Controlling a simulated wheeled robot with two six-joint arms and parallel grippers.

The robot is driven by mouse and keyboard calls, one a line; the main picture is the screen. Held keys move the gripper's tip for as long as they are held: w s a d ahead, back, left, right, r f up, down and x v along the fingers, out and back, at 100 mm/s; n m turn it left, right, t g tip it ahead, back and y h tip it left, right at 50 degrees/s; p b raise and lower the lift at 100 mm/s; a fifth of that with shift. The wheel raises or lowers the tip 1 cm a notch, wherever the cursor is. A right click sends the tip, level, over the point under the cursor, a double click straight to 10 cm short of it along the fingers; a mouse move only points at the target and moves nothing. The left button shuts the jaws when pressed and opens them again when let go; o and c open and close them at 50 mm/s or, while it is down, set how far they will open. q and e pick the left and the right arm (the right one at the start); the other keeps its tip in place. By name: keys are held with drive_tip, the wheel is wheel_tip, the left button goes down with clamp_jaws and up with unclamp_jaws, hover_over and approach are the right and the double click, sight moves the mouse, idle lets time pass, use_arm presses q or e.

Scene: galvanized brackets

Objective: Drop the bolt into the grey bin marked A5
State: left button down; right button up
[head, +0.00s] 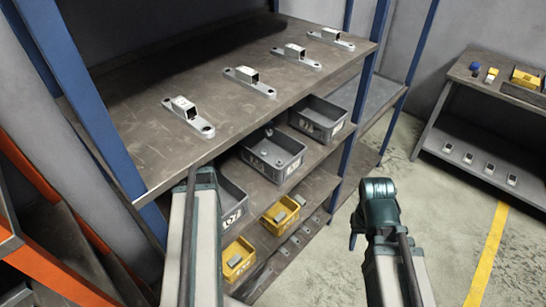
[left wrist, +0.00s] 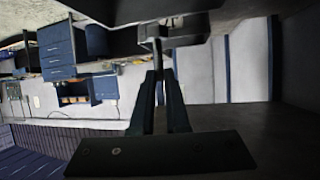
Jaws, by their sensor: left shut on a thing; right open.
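My left gripper (left wrist: 159,82) is shut on a thin dark bolt (left wrist: 158,57) in the left wrist view. In the head view my left arm reaches up at the shelf front, and its fingers and the bolt are hidden. Grey bins stand on the shelf below the top: a left one (head: 233,196) partly behind my arm, a middle one (head: 285,169) with small parts inside, and a right one (head: 325,130). Their white labels are too small to read surely, so I cannot tell which is A5. My right gripper (head: 356,232) is open, right of the shelving, over the floor.
The shelf top (head: 215,95) carries several galvanized brackets (head: 190,116) and overhangs the bins. Yellow bins (head: 282,213) stand on a lower shelf. Blue posts (head: 90,95) frame the rack. A bench (head: 450,110) stands at right, with free floor between.

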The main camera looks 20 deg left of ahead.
use_arm(q)
drive_tip(key=f+b, duration=0.2)
drive_tip(key=f, duration=0.1)
drive_tip(key=a+f+b, duration=0.1)
drive_tip(key=f+b, duration=0.1)
drive_tip(key=shift+w+f, duration=0.25)
use_arm(e)
drive_tip(key=f, duration=0.5)
drive_tip(key=shift+w+a, duration=0.3)
drive_tip(key=shift+a, duration=0.1)
use_arm(q)
drive_tip(key=c, duration=0.8)
unclamp_jaws()
drive_tip(key=shift+c, duration=0.2)
drive_tip(key=shift+r, duration=0.1)
